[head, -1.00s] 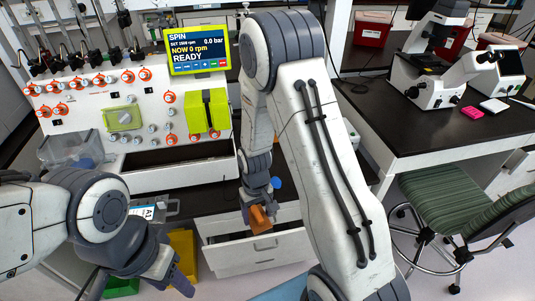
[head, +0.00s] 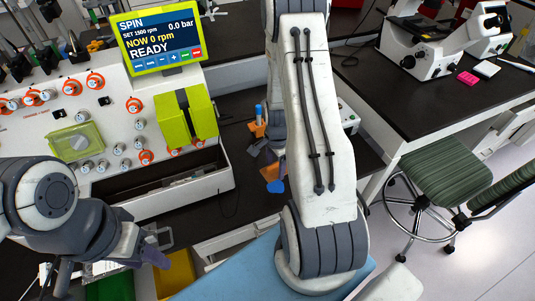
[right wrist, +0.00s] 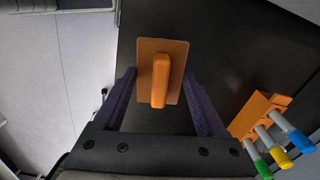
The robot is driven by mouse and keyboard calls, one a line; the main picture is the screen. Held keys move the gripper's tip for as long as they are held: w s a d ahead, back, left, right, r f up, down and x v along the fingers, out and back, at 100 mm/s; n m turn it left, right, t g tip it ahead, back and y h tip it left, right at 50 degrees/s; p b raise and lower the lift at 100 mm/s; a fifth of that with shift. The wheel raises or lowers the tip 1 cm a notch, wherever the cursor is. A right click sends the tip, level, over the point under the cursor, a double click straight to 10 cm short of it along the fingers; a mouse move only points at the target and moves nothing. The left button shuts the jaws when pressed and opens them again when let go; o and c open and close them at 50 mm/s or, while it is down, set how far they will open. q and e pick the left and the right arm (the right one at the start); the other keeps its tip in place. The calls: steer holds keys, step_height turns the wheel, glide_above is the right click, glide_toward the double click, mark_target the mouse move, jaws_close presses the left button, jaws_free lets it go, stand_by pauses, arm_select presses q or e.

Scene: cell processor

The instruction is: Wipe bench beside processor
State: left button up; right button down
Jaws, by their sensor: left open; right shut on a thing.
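The bench (head: 240,112) beside the processor is a dark worktop, also in the right wrist view (right wrist: 225,50). The processor (head: 110,110) is a white machine with orange-ringed knobs and a yellow-green screen reading READY. My right gripper (right wrist: 160,78) is shut on an orange wiping tool (right wrist: 160,73), a flat plate with an upright handle. In the head view the tool (head: 269,172) shows near the bench's front edge, partly hidden by my right arm. I cannot tell whether it touches the bench. My left gripper (head: 107,272) is open at the lower left, apart from the bench.
An orange rack (right wrist: 262,108) with blue, yellow and green-capped tubes stands on the bench, to the right in the wrist view. An open white tray (head: 205,190) juts from the processor. Yellow (head: 175,275) and green (head: 110,287) bins are below. A green chair (head: 440,175) stands right.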

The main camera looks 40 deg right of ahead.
steer(key=shift+w+d+f+m, duration=0.1)
steer(key=shift+d+f+m, duration=0.1)
steer(key=shift+d+m, duration=0.2)
steer(key=shift+f+b, duration=0.25)
steer(key=shift+b, duration=0.05)
step_height(320, 180, down, 5)
steer(key=b, duration=0.4)
steer(key=shift+w+f, duration=0.1)
steer(key=shift+f, duration=0.1)
steer(key=shift+r, duration=0.1)
